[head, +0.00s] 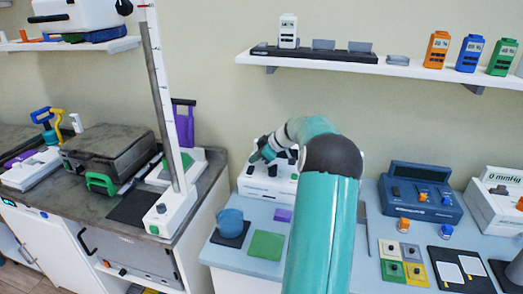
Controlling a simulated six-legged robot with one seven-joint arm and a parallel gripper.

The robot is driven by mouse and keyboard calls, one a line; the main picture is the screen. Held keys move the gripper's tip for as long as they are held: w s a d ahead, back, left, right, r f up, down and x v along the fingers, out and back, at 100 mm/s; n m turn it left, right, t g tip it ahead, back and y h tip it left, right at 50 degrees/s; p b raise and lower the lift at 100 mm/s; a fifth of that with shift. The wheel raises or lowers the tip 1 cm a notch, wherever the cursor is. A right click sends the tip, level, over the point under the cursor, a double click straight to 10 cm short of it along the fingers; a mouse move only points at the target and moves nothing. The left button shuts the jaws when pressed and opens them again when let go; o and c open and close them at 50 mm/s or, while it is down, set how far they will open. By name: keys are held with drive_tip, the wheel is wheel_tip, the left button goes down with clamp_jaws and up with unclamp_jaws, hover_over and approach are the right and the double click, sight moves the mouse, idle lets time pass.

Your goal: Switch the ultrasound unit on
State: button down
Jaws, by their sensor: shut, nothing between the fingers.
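A white unit with dark knobs (257,188) stands at the back of the pale blue bench, left of centre. It appears to be the ultrasound unit, but its label is too small to read. My teal arm hides its right part. My gripper (256,158) is small in the view, shut and empty, at the unit's upper left. I cannot tell whether it touches the unit. The state of the unit's switch is too small to make out.
A blue unit (421,188) and a white unit reading 0 mmHg (496,210) stand to the right. A blue pot (230,222), a green pad (266,245) and coloured tiles lie in front. A wall shelf (380,67) hangs above. A tall white post (166,110) rises at left.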

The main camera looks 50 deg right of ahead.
sight(250, 170)
drive_tip(key=shift+d+f, duration=0.15)
drive_tip(key=shift+f, duration=0.85)
drive_tip(key=shift+w+d+f+y, duration=0.1)
drive_tip(key=shift+f+y, duration=0.2)
drive_tip(key=shift+s+a+r, duration=0.1)
drive_tip(key=shift+s+a, duration=0.25)
drive_tip(key=shift+a, duration=0.4)
drive_tip(key=shift+r, duration=0.15)
